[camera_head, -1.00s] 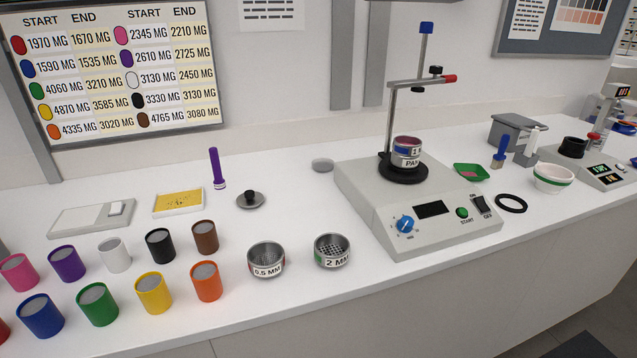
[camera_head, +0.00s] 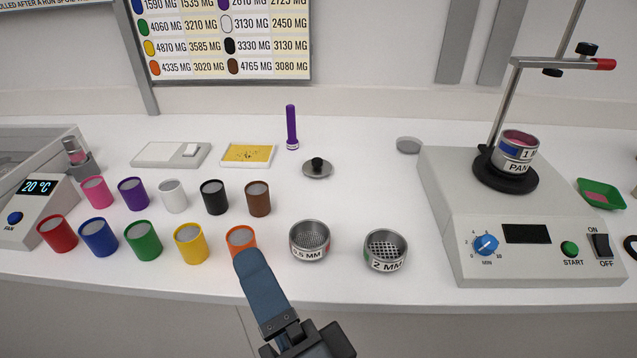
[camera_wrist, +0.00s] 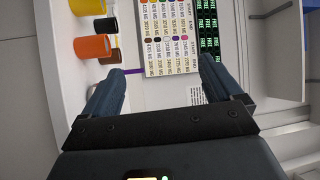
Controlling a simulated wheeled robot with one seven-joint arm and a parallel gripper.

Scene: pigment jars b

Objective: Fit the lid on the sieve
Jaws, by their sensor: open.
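The lid (camera_head: 317,168), a grey metal disc with a black knob, lies knob up on the bench behind the sieves. A sieve marked 1 M (camera_head: 517,146) sits on the pan (camera_head: 513,164) on the shaker's black platform; its top looks open. The 0.5 MM sieve (camera_head: 310,253) and the 2 MM sieve (camera_head: 388,265) stand open on the bench. My gripper (camera_head: 247,256) shows at the front edge, its blue finger covering part of the orange jar. In the wrist view my gripper (camera_wrist: 160,78) has its fingers wide apart with nothing between them.
Several coloured jars, including the orange jar (camera_head: 240,237), stand in two rows at left.

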